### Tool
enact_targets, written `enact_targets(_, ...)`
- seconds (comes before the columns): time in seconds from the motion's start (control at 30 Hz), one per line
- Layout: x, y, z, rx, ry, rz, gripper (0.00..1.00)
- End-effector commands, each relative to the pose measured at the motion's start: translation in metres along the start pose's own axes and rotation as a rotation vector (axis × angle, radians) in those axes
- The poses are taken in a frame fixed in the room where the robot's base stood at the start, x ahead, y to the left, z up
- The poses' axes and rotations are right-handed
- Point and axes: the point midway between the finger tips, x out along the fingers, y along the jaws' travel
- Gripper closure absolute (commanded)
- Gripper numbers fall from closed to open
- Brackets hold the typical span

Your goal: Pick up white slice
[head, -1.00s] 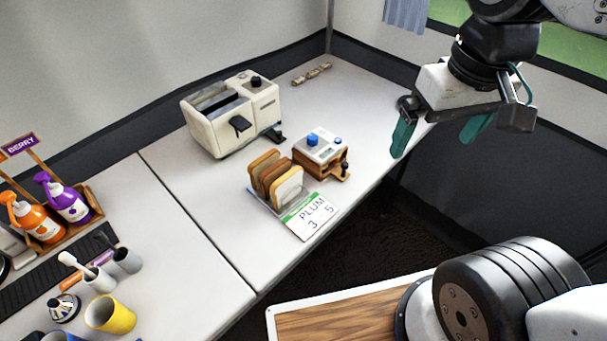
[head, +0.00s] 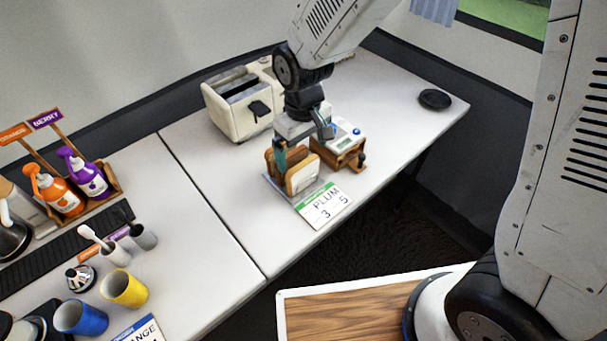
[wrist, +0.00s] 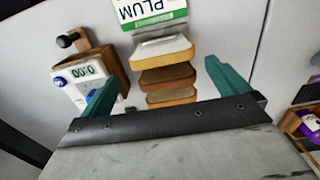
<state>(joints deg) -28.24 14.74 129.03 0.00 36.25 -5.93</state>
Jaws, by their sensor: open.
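The white slice (wrist: 163,49) is the palest one in a rack, nearest the PLUM card in the wrist view. In the head view its pale face (head: 302,176) with tan crust is at the front. Two browner slices show in the wrist view, a middle one (wrist: 168,77) and a rear one (wrist: 171,97). My gripper (wrist: 160,80) is open above the rack, one green finger on each side of the row of slices, with nothing held. In the head view my gripper (head: 302,143) hides part of the slices.
A small box with a display (head: 345,145) stands close beside the rack. The cream toaster (head: 238,108) is behind it. The PLUM card (head: 324,205) lies in front. Pump bottles and cups stand at the left; counter to the right is mostly clear.

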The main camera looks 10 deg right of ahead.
Motion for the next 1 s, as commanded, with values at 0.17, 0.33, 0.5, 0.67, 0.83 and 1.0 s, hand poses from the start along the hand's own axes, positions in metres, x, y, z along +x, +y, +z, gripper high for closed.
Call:
enact_targets(0.17,0.021,-0.001,0.002,0.001,-0.002,0.0,0.0)
enact_targets(0.33,0.047,-0.003,0.006,0.002,-0.004,0.0,0.0)
enact_targets(0.5,0.064,-0.003,0.005,0.002,-0.002,0.0,0.0)
enact_targets(0.67,0.066,-0.003,0.005,0.002,0.001,0.0,0.0)
enact_targets(0.83,0.066,-0.003,0.005,0.002,0.001,0.0,0.19)
enact_targets(1.0,0.065,-0.003,0.005,0.002,0.001,0.0,0.3)
